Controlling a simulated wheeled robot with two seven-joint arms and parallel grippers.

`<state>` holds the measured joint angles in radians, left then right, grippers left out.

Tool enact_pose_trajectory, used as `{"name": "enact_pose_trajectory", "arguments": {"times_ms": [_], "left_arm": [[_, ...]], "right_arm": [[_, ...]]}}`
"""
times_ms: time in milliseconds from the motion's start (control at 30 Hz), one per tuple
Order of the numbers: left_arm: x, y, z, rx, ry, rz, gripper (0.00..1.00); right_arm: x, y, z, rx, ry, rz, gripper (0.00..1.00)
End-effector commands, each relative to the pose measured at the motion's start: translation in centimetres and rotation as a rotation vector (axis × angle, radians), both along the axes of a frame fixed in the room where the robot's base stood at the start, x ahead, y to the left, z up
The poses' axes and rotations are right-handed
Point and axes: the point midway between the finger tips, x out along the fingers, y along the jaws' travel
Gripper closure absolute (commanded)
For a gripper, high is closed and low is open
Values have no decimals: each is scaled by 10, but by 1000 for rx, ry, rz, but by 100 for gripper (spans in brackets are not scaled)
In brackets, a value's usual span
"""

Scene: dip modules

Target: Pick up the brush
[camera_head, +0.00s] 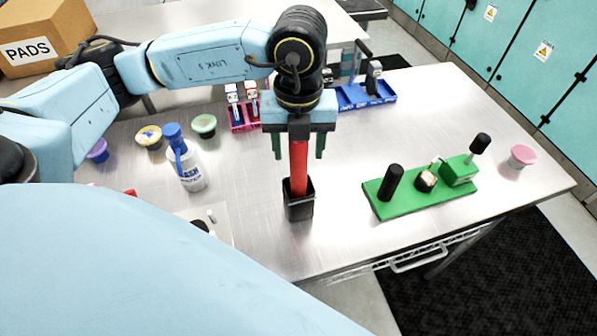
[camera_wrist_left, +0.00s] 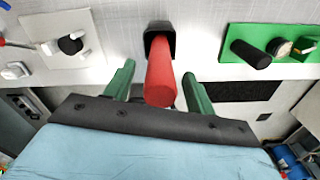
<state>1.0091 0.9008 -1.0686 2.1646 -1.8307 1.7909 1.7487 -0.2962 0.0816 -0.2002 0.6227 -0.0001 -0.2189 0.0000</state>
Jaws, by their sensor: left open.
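The brush shows as a red handle (camera_head: 299,165) standing upright in a small black square holder (camera_head: 299,206) on the metal table; its lower end is hidden inside the holder. In the left wrist view the red handle (camera_wrist_left: 160,80) points toward the camera out of the black holder (camera_wrist_left: 159,32). My left gripper (camera_head: 299,156) is above the holder, with its green fingers apart on either side of the handle. In the left wrist view the open fingers (camera_wrist_left: 157,80) flank the handle with a gap on both sides. My right gripper is not seen.
A green board (camera_head: 420,199) with black knobs lies to the right. A white wash bottle (camera_head: 187,168) and colored cups, including a green one (camera_head: 204,125), stand to the left. Pink and blue racks (camera_head: 371,97) are behind. A pink cup (camera_head: 522,156) sits near the right edge.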

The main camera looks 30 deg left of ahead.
Motion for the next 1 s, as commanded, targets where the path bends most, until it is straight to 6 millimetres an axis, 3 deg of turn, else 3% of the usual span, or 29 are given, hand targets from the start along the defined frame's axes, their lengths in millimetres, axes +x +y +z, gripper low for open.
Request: {"name": "enact_pose_trajectory", "arguments": {"times_ms": [200, 567, 1000], "left_arm": [[0, 0, -1, 0, 0, 0, 45], [0, 0, -1, 0, 0, 0, 92], [1, 0, 10, 0, -2, 1, 93]], "right_arm": [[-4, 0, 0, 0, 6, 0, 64], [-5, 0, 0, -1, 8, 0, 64], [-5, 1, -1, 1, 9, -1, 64]]}}
